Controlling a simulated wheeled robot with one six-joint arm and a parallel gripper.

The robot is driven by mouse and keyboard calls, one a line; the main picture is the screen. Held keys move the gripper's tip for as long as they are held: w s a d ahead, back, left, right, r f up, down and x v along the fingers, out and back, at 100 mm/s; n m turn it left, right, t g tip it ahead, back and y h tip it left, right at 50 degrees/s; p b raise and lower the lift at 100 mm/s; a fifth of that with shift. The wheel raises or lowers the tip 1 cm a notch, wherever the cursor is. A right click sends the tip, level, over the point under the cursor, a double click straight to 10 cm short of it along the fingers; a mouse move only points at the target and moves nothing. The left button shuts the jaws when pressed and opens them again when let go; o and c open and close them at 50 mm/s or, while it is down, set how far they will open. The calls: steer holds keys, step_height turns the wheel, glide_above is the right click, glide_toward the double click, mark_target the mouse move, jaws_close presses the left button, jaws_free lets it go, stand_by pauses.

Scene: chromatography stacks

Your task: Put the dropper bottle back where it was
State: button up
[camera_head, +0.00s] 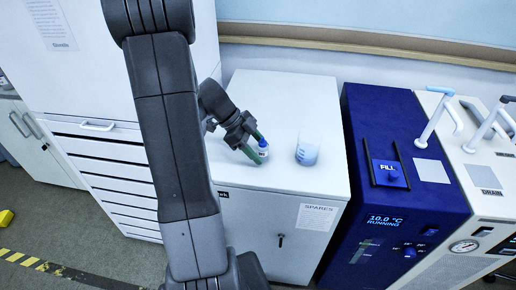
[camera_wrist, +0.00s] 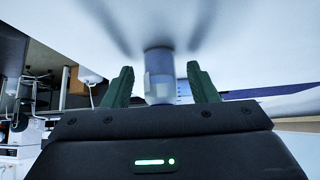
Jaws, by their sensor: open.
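In the wrist view the bottle (camera_wrist: 159,75) shows between the two spread fingers of my gripper (camera_wrist: 160,86), with gaps visible on both sides.
A clear beaker with bluish contents (camera_head: 307,152) stands just right of the bottle. The white cabinet (camera_head: 290,100) has free room behind them. A blue chiller unit (camera_head: 383,130) stands against its right, and a tall white drawer cabinet (camera_head: 100,120) is at the left.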

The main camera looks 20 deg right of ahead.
mark_target(261, 142)
steer(key=shift+w+a+r+p, duration=0.1)
steer(key=shift+r+p, duration=0.4)
steer(key=p+v, duration=0.1)
steer(key=v, duration=0.5)
steer(key=shift+w+a+r+p, duration=0.2)
steer(key=shift+a+r+p, duration=0.1)
steer(key=shift+p, duration=0.1)
steer(key=shift+d+f, duration=0.1)
steer(key=shift+f, duration=0.05)
steer(key=b+x, duration=0.3)
steer(key=x, duration=0.5)
steer(key=shift+f, duration=0.25)
steer(key=shift+w+r, duration=0.1)
steer(key=shift+r, duration=2.3)
